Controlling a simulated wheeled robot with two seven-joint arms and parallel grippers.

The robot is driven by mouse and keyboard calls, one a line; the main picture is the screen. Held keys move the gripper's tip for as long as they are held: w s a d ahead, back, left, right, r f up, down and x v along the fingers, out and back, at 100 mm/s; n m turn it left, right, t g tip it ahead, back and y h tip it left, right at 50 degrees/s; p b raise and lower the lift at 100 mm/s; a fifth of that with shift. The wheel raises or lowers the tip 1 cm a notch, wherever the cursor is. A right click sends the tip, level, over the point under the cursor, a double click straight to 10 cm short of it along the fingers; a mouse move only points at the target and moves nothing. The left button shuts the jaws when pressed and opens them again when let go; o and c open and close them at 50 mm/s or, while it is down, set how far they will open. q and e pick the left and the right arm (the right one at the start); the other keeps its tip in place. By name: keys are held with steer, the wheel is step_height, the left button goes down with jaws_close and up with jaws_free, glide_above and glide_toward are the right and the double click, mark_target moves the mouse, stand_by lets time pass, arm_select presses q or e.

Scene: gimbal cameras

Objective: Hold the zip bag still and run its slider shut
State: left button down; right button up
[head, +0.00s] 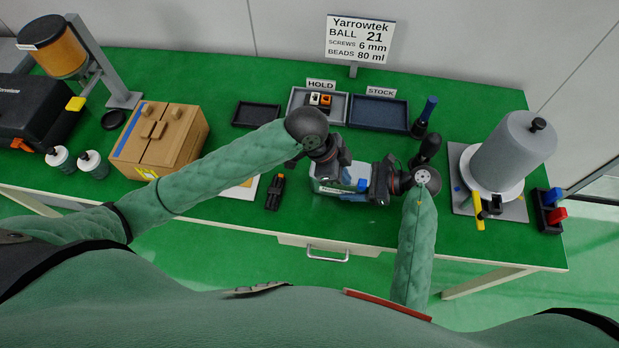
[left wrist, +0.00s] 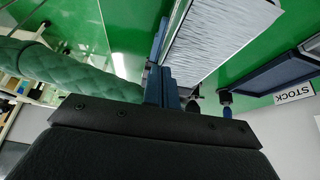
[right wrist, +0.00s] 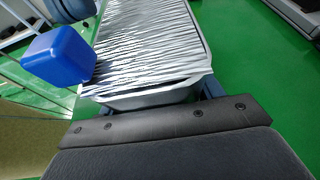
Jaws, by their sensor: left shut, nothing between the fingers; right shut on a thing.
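The zip bag (head: 326,186) lies near the front of the green table, pale in the head view and silvery and wrinkled in both wrist views (left wrist: 228,35) (right wrist: 150,40). Its blue slider (head: 362,185) is at the bag's right part, close to my right gripper; it shows as a blue block at the bag's left edge in the right wrist view (right wrist: 60,56). My right gripper (head: 366,195) is shut on the end of the bag.
Behind are the HOLD tray (head: 341,107) and the STOCK tray (head: 379,124). A dark tool (head: 275,192) lies left of the bag.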

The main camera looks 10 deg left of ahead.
arm_select(q)
steer(key=shift+d+r, duration=0.15)
steer(key=shift+r, duration=2.7)
arm_select(e)
steer(key=o, duration=0.9)
steer(key=shift+o, duration=0.2)
steer(key=shift+d, duration=0.1)
steer(key=shift+v, duration=3.5)
steer(key=shift+d+r, duration=0.15)
steer(key=shift+d, duration=0.05)
